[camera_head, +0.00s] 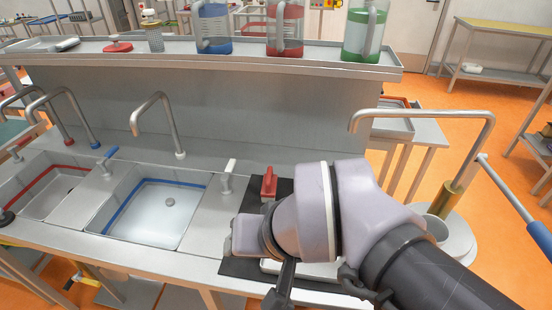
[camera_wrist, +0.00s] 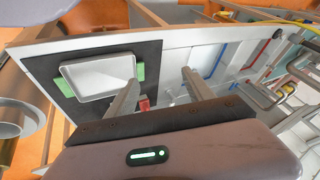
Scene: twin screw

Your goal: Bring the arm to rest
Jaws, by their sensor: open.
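My gripper (camera_wrist: 160,76) is open in the wrist view, with its two fingers apart and nothing between them. In the head view my arm reaches in from the lower right, and its lilac-grey wrist hangs over the right part of the sink counter (camera_head: 210,225). The fingers cannot be made out clearly there. Below the gripper lies a black mat (camera_wrist: 145,50) with a white tray (camera_wrist: 100,77) and green pieces at the tray's sides. The arm hides most of the mat (camera_head: 240,267) in the head view.
A red-handled item (camera_head: 268,183) stands at the mat's back edge. A blue-rimmed sink (camera_head: 155,215) and faucet (camera_head: 160,110) are to the left. A tall faucet (camera_head: 430,115) rises right of the wrist, close to the arm. Jugs (camera_head: 285,28) stand on the back shelf.

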